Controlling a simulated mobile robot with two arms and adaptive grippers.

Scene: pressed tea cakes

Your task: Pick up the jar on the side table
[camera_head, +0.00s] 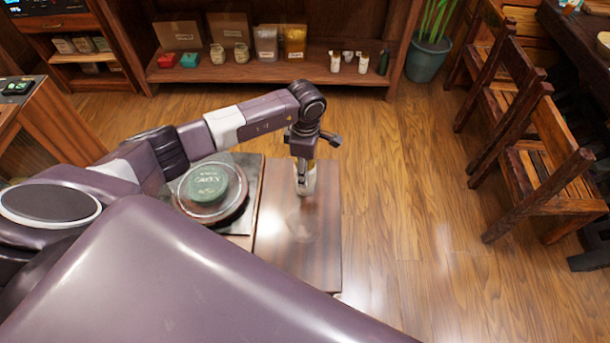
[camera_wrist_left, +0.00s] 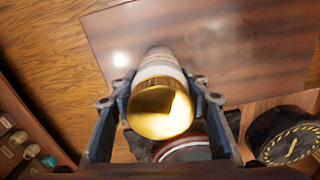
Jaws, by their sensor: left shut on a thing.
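A small pale jar (camera_head: 308,183) is over the dark wooden side table (camera_head: 300,245), near its far edge. In the left wrist view the same jar (camera_wrist_left: 160,60) shows a shiny gold lid facing the camera and a pale, labelled side. My left gripper (camera_head: 304,163) points down at the jar, and in the wrist view its fingers close on both sides of it. The jar's base is hard to make out, so I cannot tell whether it touches the table. My right gripper is not in view.
Left of the side table, a green round item (camera_head: 208,183) sits on a round plate on a dark mat. Shelves (camera_head: 262,73) with jars and packets stand behind. Wooden chairs (camera_head: 540,165) stand at the right. The floor (camera_head: 400,200) between is clear.

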